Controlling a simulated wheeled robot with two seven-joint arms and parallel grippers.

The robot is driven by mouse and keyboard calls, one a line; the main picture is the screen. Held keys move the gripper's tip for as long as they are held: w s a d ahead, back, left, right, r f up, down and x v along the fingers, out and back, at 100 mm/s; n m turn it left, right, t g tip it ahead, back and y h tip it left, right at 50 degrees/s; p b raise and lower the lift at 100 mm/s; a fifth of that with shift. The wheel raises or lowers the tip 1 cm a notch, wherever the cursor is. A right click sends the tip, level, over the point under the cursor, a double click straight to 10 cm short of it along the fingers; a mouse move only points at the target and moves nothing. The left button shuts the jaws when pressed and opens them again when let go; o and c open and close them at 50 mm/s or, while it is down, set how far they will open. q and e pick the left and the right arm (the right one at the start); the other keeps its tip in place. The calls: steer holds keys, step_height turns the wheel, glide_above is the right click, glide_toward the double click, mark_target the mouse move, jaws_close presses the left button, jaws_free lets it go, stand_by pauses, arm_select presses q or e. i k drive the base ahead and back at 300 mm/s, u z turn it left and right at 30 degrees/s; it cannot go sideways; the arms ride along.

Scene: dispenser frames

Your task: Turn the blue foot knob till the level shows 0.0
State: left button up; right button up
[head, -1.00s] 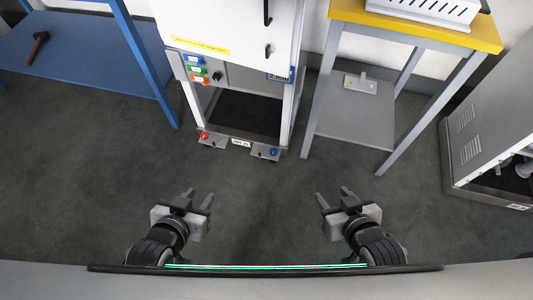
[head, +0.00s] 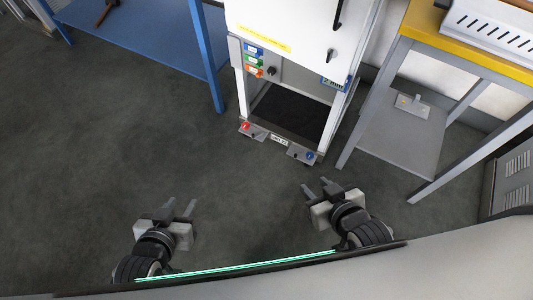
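The blue foot knob (head: 310,155) is at the bottom right front corner of the white dispenser frame (head: 290,60), low near the floor. A red foot knob (head: 245,127) is at the bottom left front corner. A small white level label (head: 279,138) sits on the base bar between them; its reading is too small to make out. My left gripper (head: 180,207) is open and empty, well below and left of the frame. My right gripper (head: 317,186) is open and empty, below the blue knob in the picture and apart from it.
A blue bench (head: 160,40) stands to the left with a hammer-like tool (head: 107,10) on its shelf. A yellow-topped table (head: 470,55) with a grey lower shelf (head: 400,140) stands close on the right. A grey cabinet (head: 512,175) is at the far right. Dark floor in front is clear.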

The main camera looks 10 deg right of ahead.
mark_target(309, 155)
steer(key=u, duration=1.4)
steer(key=k, duration=0.9)
steer(key=z, duration=1.65)
steer(key=i, duration=0.5)
